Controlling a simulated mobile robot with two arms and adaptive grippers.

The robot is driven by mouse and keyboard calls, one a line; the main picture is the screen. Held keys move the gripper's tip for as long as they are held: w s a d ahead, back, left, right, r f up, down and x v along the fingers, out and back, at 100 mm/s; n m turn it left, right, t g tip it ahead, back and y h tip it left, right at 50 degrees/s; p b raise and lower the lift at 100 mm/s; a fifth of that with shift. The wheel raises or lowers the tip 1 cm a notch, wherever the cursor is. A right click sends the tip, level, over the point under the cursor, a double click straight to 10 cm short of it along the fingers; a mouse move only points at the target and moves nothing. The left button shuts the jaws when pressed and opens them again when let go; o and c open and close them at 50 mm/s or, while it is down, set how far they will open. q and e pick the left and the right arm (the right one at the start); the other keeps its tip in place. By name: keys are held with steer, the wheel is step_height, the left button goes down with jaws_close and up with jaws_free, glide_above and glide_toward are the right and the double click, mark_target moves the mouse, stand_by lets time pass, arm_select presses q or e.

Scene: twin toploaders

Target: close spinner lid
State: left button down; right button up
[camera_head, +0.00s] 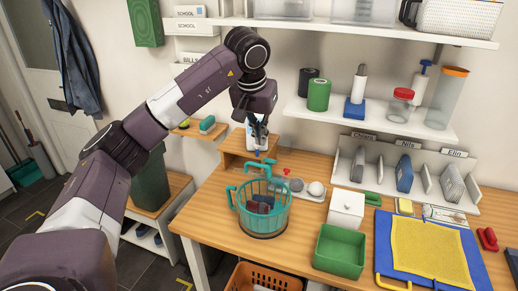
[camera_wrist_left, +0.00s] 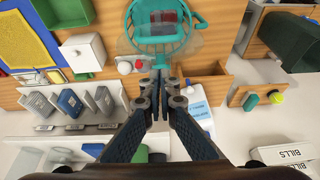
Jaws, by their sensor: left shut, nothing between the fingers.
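The spinner (camera_head: 262,215) is a teal slatted basket with a side handle, standing on the wooden counter with dark reddish things inside. In the left wrist view the spinner (camera_wrist_left: 133,35) is at the top, with its open mouth showing. A clear, teal-trimmed part, apparently the raised lid (camera_head: 262,165), stands at its back edge; its outline is hard to make out. My left gripper (camera_head: 259,148) is shut and empty, pointing down above and behind the spinner. Its fingertips (camera_wrist_left: 160,72) show close to the clear part in the wrist view; I cannot tell whether they touch.
A white and blue bottle (camera_wrist_left: 197,105) stands behind the gripper on a wooden riser. A tray with small round items (camera_head: 313,190), a white box (camera_head: 346,209) and a green bin (camera_head: 340,248) are right of the spinner. A shelf (camera_head: 370,117) hangs above.

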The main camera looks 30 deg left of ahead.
arm_select(q)
steer(key=f, duration=0.1)
steer(key=s+f+p, duration=0.1)
steer(key=f, duration=0.1)
steer(key=shift+f, duration=0.2)
steer(key=shift+s+f, duration=0.2)
steer(key=shift+f, duration=0.25)
steer(key=shift+d+f, duration=0.1)
steer(key=shift+f, duration=0.05)
steer(key=shift+f, duration=0.1)
